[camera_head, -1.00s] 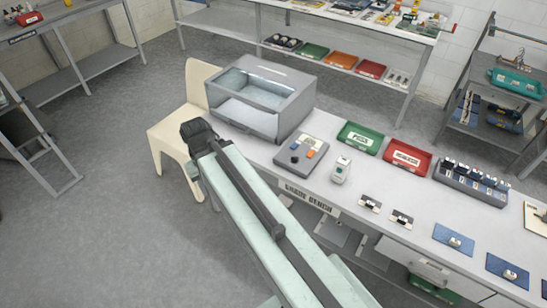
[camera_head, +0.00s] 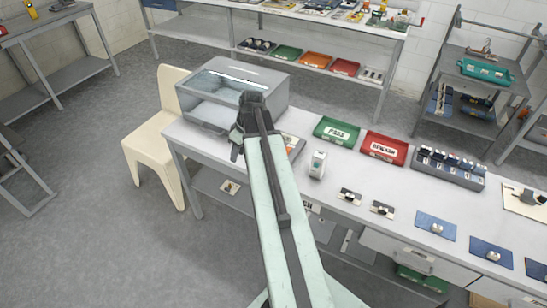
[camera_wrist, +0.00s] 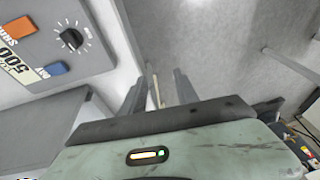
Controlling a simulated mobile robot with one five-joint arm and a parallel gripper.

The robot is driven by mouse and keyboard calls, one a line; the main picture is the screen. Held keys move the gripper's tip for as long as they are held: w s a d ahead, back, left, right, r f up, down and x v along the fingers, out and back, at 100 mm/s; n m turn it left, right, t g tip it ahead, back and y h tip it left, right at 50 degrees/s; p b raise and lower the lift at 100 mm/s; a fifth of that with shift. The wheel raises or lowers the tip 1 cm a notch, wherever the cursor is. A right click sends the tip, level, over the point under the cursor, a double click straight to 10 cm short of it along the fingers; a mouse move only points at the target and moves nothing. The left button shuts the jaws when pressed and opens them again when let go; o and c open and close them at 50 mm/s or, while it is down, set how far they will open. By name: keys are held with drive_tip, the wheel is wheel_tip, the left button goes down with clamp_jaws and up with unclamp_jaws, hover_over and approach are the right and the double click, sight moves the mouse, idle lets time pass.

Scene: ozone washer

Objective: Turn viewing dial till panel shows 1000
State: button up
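The control panel (camera_head: 292,143) lies on the bench beside the glass-topped washer box, partly hidden behind my arm in the head view. In the wrist view, a grey panel (camera_wrist: 100,50) fills the upper left, with a round black dial (camera_wrist: 72,38) ringed by white tick marks. A pale readout (camera_wrist: 12,66) at the left edge shows 500, partly cut off. My gripper (camera_wrist: 159,88) is open and empty, to the right of the panel, apart from the dial. In the head view, it is above the bench's left front edge (camera_head: 240,148).
The washer box (camera_head: 215,115) stands behind my gripper. A cream chair (camera_head: 155,150) is left of the bench. A white device (camera_head: 318,165), a green tray (camera_head: 336,131) and a red tray (camera_head: 384,148) are to the right. Floor shows below the gripper.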

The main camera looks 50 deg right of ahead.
drive_tip(key=s+d+n+t+b, duration=0.1)
drive_tip(key=s+d, duration=0.2)
drive_tip(key=d, duration=0.5)
drive_tip(key=s+d+t, duration=0.1)
drive_tip(key=s+d, duration=0.3)
drive_tip(key=d, duration=0.4)
drive_tip(key=b+x, duration=0.7)
drive_tip(key=x, duration=0.2)
drive_tip(key=shift+s+a, duration=0.1)
drive_tip(key=shift+s, duration=0.05)
drive_tip(key=shift+r, duration=0.1)
clamp_jaws()
